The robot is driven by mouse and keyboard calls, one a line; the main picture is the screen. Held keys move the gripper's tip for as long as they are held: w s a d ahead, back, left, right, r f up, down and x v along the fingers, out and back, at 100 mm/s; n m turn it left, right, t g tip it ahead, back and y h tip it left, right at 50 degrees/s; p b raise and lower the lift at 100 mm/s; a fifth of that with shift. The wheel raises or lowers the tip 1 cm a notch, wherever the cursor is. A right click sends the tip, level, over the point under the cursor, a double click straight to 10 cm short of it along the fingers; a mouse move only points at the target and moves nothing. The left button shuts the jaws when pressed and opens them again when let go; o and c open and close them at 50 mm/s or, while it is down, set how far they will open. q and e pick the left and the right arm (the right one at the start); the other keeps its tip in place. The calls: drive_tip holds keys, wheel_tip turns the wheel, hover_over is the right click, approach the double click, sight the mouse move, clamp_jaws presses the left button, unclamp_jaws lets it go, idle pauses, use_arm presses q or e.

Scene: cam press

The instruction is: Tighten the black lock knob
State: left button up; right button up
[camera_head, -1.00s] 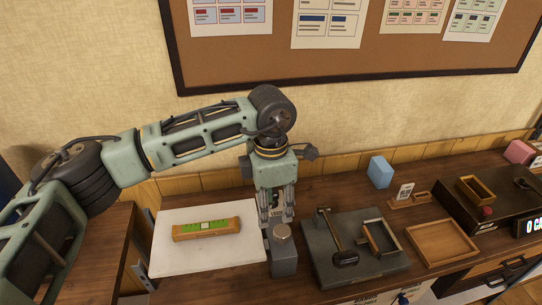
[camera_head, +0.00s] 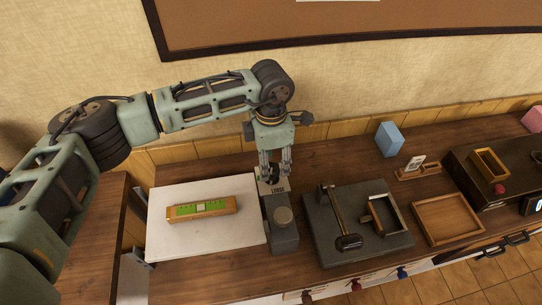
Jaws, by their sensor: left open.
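My left gripper (camera_head: 273,174) points down, open, at the back of a dark grey block (camera_head: 285,240). A small dark shape, apparently the black lock knob (camera_head: 270,181), shows between and just below the fingertips. It is partly hidden, and I cannot tell whether the fingers touch it. My right gripper is not in view.
A white board (camera_head: 180,250) with a wooden-framed green piece (camera_head: 201,208) lies left of the block. Right are a dark plate (camera_head: 325,255) with a black-headed lever (camera_head: 348,241), a wooden tray (camera_head: 447,219) and a blue block (camera_head: 389,139). The wall stands behind.

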use_arm(q)
drive_tip(key=shift+f, duration=0.45)
drive_tip(key=c, duration=0.5)
drive_tip(key=shift+r, duration=0.1)
drive_tip(key=c, duration=0.5)
drive_tip(key=shift+w+b, duration=0.1)
drive_tip(key=shift+b, duration=0.6)
drive_tip(key=shift+c, duration=0.2)
drive_tip(key=m+b, duration=0.3)
drive_tip(key=b, duration=0.1)
drive_tip(key=m+b, duration=0.3)
drive_tip(key=b, duration=0.2)
drive_tip(key=m+b, duration=0.3)
drive_tip(key=b, duration=0.2)
drive_tip(key=shift+d, duration=0.25)
drive_tip(key=m+b, duration=0.3)
drive_tip(key=shift+d+m, duration=0.1)
drive_tip(key=shift+m, duration=0.3)
drive_tip(key=shift+r+m+b, duration=0.2)
drive_tip(key=shift+m+b, duration=0.5)
drive_tip(key=shift+m, duration=0.9)
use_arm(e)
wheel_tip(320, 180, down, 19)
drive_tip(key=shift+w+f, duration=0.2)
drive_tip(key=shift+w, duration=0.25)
